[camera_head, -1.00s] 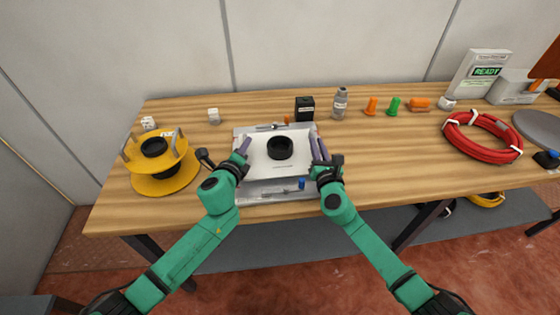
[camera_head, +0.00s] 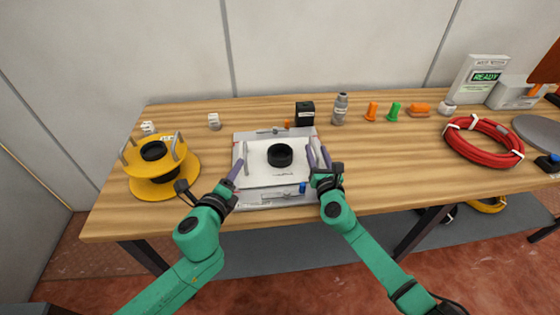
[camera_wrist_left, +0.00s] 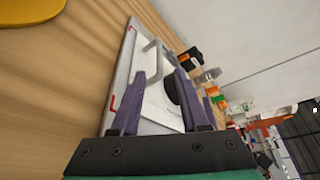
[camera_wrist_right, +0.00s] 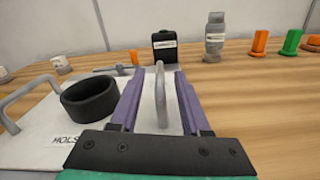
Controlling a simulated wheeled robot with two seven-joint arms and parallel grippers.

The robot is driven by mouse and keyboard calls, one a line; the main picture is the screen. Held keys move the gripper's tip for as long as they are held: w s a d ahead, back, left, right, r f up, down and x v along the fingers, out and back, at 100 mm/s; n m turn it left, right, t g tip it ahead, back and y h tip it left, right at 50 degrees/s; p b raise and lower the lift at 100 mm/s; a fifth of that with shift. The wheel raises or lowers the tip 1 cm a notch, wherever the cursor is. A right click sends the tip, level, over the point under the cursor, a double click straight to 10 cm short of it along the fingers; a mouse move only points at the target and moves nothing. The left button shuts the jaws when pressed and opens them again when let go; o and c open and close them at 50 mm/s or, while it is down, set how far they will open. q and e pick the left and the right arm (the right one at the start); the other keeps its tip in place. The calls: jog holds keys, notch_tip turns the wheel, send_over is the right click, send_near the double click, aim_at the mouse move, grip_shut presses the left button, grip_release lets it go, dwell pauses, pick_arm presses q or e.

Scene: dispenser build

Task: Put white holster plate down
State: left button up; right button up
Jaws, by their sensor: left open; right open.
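The white holster plate (camera_head: 262,178) has a black ring (camera_head: 280,155) in its middle and an upright grey handle at each side. It lies flat over a grey tray (camera_head: 262,201) on the bench. My left gripper (camera_head: 237,170) is open at the plate's left edge. In the left wrist view its fingers (camera_wrist_left: 160,78) are spread, with the left handle (camera_wrist_left: 150,58) just beyond and between them. My right gripper (camera_head: 318,155) is open. In the right wrist view its fingers (camera_wrist_right: 155,92) stand on both sides of the right handle (camera_wrist_right: 161,98).
A yellow spool (camera_head: 160,185) stands to the left. Behind the tray are a black box (camera_head: 304,113), a grey bottle (camera_head: 340,108) and small white blocks (camera_head: 214,121). Orange and green pegs (camera_head: 392,112) and a red cable coil (camera_head: 483,140) are to the right.

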pick_arm(q)
jog(key=v, duration=0.2)
jog(key=shift+s, duration=0.3)
jog(key=shift+r, duration=0.1)
pick_arm(e)
jog(key=shift+s+f, duration=0.1)
jog(key=shift+s, duration=0.2)
jog(key=s, duration=0.3)
jog(key=s+d, duration=0.1)
jog(key=s, duration=0.7)
jog(key=shift+s+d, duration=0.2)
jog(key=shift+s, duration=0.05)
